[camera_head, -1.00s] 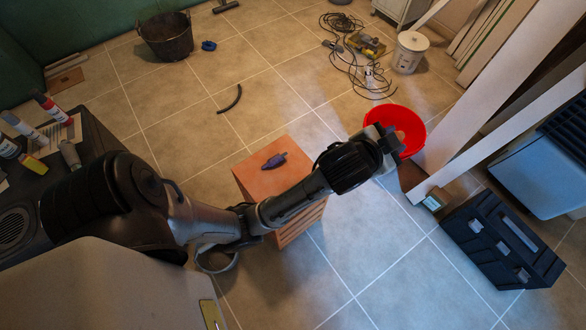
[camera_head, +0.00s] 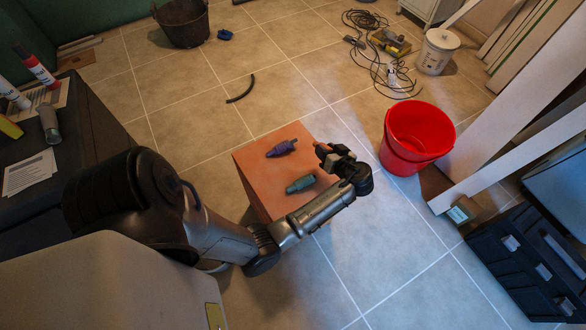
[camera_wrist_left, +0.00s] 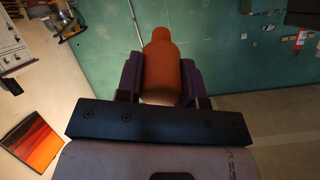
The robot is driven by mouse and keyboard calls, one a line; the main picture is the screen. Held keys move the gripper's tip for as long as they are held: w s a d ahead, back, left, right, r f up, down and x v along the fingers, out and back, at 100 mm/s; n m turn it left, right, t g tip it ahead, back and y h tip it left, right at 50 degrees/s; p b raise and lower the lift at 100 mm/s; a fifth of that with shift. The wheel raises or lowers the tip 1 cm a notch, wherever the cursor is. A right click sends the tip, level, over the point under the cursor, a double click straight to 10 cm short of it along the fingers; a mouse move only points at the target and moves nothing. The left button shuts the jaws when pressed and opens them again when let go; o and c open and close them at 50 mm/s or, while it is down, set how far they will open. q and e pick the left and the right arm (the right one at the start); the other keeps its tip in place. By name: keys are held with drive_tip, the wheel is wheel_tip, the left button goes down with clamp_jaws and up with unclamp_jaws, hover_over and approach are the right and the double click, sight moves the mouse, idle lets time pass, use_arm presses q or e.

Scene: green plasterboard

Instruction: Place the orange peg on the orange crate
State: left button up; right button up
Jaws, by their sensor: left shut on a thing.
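The orange crate (camera_head: 258,172) stands on the tiled floor in the middle of the head view, partly hidden by my left arm. A purple peg (camera_head: 281,148) and a teal peg (camera_head: 300,184) lie on its top. My left gripper (camera_head: 328,153) is at the right edge of the crate top in this view; its height above the crate is hard to judge. In the left wrist view it is shut on the orange peg (camera_wrist_left: 161,72), whose narrower end points away from the wrist. In the head view the peg is mostly hidden by the jaws. My right gripper is not in view.
A red bucket (camera_head: 415,140) stands just right of the crate. A dark toolbox (camera_head: 525,262) and leaning white boards (camera_head: 520,150) are at the right. A dark table (camera_head: 85,150) with tubes is at the left. The crate top between the two pegs and its left part are bare.

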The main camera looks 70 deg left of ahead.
use_arm(q)
wheel_tip(320, 180, down, 5)
drive_tip(key=shift+s+r+b, duration=0.1)
drive_tip(key=shift+b, duration=0.95)
drive_tip(key=shift+f+b, duration=0.85)
drive_tip(key=shift+f, duration=1)
drive_tip(key=o, duration=0.9)
drive_tip(key=shift+f, duration=0.1)
